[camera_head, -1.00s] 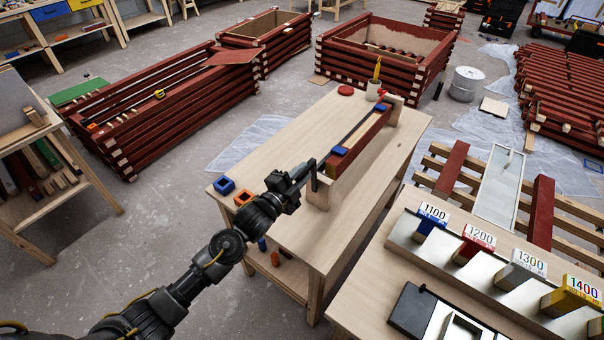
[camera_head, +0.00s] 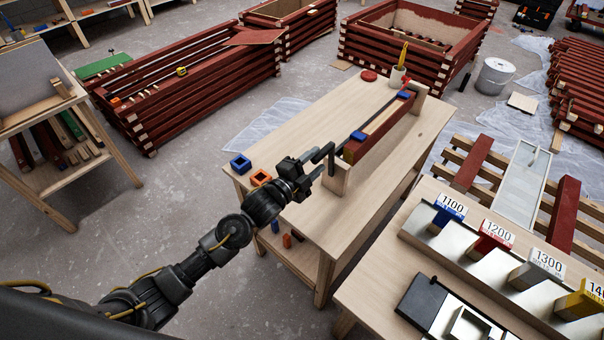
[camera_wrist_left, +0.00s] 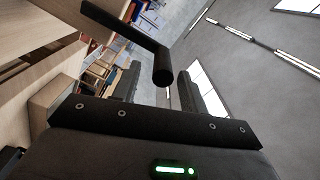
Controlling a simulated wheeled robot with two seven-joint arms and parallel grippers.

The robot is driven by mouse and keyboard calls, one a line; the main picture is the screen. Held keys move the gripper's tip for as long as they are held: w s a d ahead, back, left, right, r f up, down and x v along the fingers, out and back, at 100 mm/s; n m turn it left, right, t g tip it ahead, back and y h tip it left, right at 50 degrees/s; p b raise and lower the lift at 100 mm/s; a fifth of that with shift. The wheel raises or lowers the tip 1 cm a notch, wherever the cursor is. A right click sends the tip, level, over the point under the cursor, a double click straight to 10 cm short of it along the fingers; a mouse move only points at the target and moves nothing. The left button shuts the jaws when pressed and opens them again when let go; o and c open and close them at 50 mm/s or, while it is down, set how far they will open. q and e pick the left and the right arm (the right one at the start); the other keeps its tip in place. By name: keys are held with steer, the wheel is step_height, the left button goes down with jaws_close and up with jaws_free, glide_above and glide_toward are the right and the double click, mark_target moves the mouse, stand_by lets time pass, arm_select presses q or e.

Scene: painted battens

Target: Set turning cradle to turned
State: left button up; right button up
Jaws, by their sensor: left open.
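The turning cradle stands on the light wooden workbench (camera_head: 400,150). It has a wooden near end support (camera_head: 338,182), a far end support (camera_head: 418,92), and a long dark red batten (camera_head: 385,130) between them. Blue pieces (camera_head: 358,135) show along its top. A black crank handle (camera_head: 331,160) is at the near end. My left gripper (camera_head: 315,166) is beside this crank, open. In the left wrist view the crank's round grip end (camera_wrist_left: 163,76) lies between the open fingers; I cannot tell whether they touch it. My right gripper is not in view.
A blue hollow block (camera_head: 240,164) and an orange one (camera_head: 260,177) lie at the bench's near left corner. A cup (camera_head: 397,78) and a red disc (camera_head: 369,75) stand at the far end. A second bench with numbered slots (camera_head: 490,240) is at right.

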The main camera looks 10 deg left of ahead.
arm_select(q)
steer(key=b+v, duration=0.1)
steer(key=v, duration=0.7)
steer(key=shift+s+b, duration=0.3)
steer(key=shift+b, duration=0.1)
steer(key=shift+a, duration=0.1)
